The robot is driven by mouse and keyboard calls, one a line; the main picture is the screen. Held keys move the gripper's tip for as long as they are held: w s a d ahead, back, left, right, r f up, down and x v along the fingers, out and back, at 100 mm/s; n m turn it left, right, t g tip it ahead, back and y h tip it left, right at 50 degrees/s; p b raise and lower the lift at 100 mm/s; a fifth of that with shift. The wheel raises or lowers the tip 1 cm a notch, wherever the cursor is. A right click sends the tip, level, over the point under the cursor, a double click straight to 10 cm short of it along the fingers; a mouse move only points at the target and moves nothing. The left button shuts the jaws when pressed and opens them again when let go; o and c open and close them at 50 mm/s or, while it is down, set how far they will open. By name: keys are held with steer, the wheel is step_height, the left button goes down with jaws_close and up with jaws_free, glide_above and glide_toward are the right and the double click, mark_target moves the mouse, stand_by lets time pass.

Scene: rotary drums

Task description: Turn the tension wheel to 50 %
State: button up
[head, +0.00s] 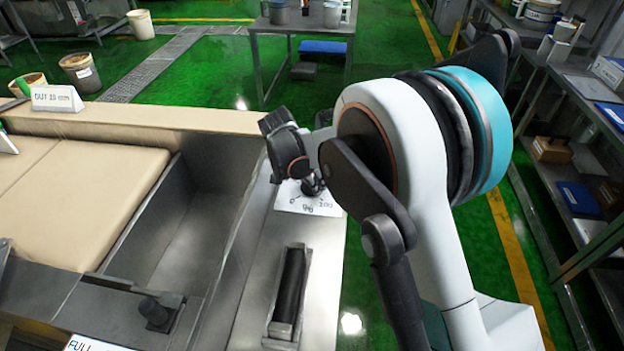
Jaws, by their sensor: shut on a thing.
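A small black wheel (312,186) stands on a white scale plate (292,204) on the steel machine top; I take it to be the tension wheel. The plate has printed marks, with what looks like 50 and 100, partly covered by the wheel and my arm. My gripper (307,175) is at the wheel, coming down from above, and appears shut on it. My white and dark arm hides much of the fingers and the plate's right side. I cannot read the wheel's setting.
A black roller or handle (290,285) lies in a steel slot nearer me. A black knob (158,312) stands on the left frame. A steel trough (185,235) and beige slabs (80,190) lie left. A loaded shelf (575,150) stands right; green floor is open beyond.

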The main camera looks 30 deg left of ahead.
steer(key=o, duration=1.1)
steer(key=shift+c, duration=0.2)
steer(key=v, duration=1.2)
